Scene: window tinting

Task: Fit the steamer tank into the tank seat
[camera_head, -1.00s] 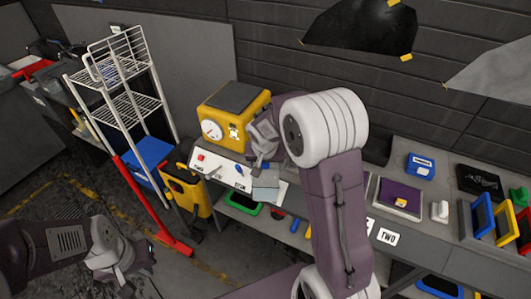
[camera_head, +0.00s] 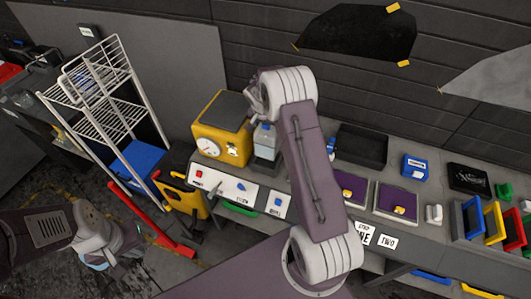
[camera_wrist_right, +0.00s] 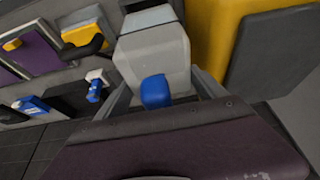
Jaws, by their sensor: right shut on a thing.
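The steamer tank (camera_head: 264,137), a pale translucent box, is beside the right side of the yellow steamer (camera_head: 220,127). My right gripper (camera_head: 258,118) is shut on its blue-capped end. In the right wrist view, the grey tank (camera_wrist_right: 155,52) and its blue cap (camera_wrist_right: 155,90) lie between the two fingers (camera_wrist_right: 162,92), with the yellow steamer (camera_wrist_right: 215,35) close on the right. A dark base (camera_head: 263,165) below the tank looks like the tank seat; I cannot tell whether the tank touches it. My left gripper (camera_head: 112,255) hangs low at left, its fingers unclear.
A white panel with switches (camera_head: 227,185) is in front of the steamer. A black tray (camera_head: 360,147) and purple pads (camera_head: 397,203) lie to the right on the bench. A white wire rack (camera_head: 105,95) and a red-handled tool (camera_head: 148,222) stand left.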

